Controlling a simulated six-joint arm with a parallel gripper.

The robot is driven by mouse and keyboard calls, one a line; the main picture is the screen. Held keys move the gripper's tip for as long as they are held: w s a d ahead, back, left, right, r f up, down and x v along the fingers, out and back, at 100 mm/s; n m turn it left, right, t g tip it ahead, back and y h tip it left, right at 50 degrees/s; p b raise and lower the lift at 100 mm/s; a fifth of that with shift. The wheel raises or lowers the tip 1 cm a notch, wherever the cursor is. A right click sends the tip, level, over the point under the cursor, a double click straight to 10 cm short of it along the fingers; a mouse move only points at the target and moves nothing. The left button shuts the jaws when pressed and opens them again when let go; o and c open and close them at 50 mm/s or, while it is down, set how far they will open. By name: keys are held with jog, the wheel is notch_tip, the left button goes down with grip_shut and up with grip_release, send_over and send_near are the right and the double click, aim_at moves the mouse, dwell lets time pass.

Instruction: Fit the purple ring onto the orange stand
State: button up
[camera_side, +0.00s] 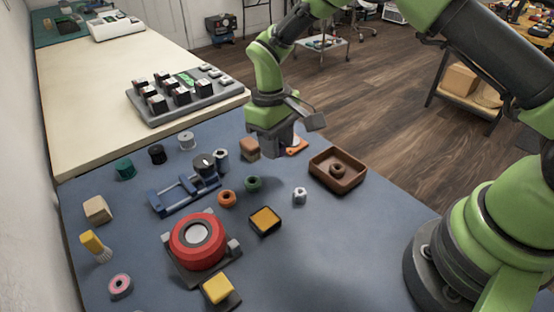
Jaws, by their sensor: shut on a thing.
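My gripper (274,151) is low over the far right part of the blue mat, pointing down. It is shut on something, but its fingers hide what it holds. I cannot make out a purple ring anywhere. A flat orange piece (299,148) with a pale top lies just right of my gripper, partly hidden by it; I cannot tell if it is the orange stand. A small orange ring-shaped piece (227,198) lies near the middle of the mat, apart from my gripper.
A brown block (249,149) stands close left of my gripper. A brown tray (355,184) with a ring-shaped piece is to the right. A green ring (252,183), blue fixture (178,203) and red round device (197,241) stand nearer. The mat's front right is clear.

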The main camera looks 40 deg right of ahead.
aim_at(281, 142)
jog(key=r+n, duration=0.1)
jog(key=r, duration=0.1)
jog(key=d+r+n, duration=0.1)
jog(key=shift+w+r+n, duration=0.15)
jog(key=shift+w+n, duration=0.15)
jog(key=shift+w, duration=0.05)
jog(key=w+d+n, duration=0.1)
jog(key=d+n, duration=0.1)
jog(key=n, duration=0.5)
jog(key=w+d+n+t, duration=0.1)
jog(key=w+d+n, duration=0.1)
jog(key=n, duration=0.5)
jog(key=w+d+n+t, duration=0.1)
jog(key=w+d+n, duration=0.1)
jog(key=d+n, duration=0.2)
jog(key=shift+d+r+n+h, duration=0.1)
jog(key=shift+r+n+h, duration=0.1)
jog(key=shift+n, duration=0.6)
jog(key=shift+d+r+n+h, duration=0.1)
jog(key=shift+n+h, duration=0.1)
jog(key=shift+n, duration=0.6)
jog(key=shift+f, duration=1.95)
jog(key=shift+f, duration=2)
